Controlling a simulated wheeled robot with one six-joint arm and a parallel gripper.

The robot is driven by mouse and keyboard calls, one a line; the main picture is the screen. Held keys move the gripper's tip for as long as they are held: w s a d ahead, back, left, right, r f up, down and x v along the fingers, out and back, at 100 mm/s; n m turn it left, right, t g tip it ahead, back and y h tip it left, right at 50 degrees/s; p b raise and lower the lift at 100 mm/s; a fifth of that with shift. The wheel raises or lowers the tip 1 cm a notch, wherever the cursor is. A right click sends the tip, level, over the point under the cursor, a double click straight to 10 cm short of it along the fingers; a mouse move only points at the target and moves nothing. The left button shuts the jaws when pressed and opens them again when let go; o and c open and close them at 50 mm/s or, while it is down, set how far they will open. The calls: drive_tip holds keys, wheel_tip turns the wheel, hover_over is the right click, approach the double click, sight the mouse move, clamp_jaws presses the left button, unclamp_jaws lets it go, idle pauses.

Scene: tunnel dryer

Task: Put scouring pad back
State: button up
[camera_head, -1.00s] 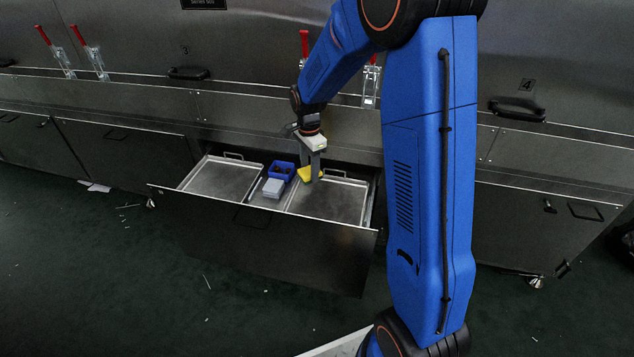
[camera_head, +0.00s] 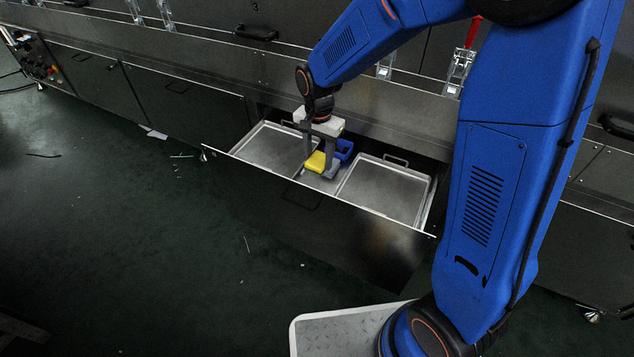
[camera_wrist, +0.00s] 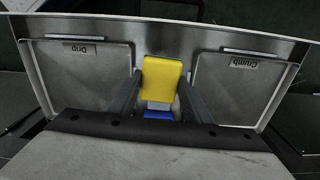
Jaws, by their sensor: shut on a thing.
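The yellow scouring pad (camera_head: 316,161) is between the fingers of my gripper (camera_head: 320,160), above the strip between the two trays in the open drawer. In the wrist view the pad (camera_wrist: 161,79) fills the space between the two grey fingers (camera_wrist: 160,92), and my gripper is shut on it. The pad hides most of what lies beneath it. A blue bin (camera_head: 344,149) sits behind the pad in the drawer, and its edge (camera_wrist: 158,115) shows below the pad in the wrist view. I cannot tell whether the pad touches anything below.
A metal tray (camera_head: 270,147) lies on the left and another tray (camera_head: 385,190) on the right. In the wrist view their labels read "Drip" (camera_wrist: 80,48) and "Crumb" (camera_wrist: 243,63). The drawer front (camera_head: 310,215) stands at the near side. Dark green floor is clear in front.

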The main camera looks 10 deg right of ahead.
drive_tip(key=shift+s+a+n, duration=0.2)
drive_tip(key=shift+a+n, duration=0.1)
drive_tip(key=shift+a, duration=0.25)
drive_tip(key=shift+f, duration=4.95)
drive_tip(key=shift+f, duration=0.15)
drive_tip(key=o, duration=1)
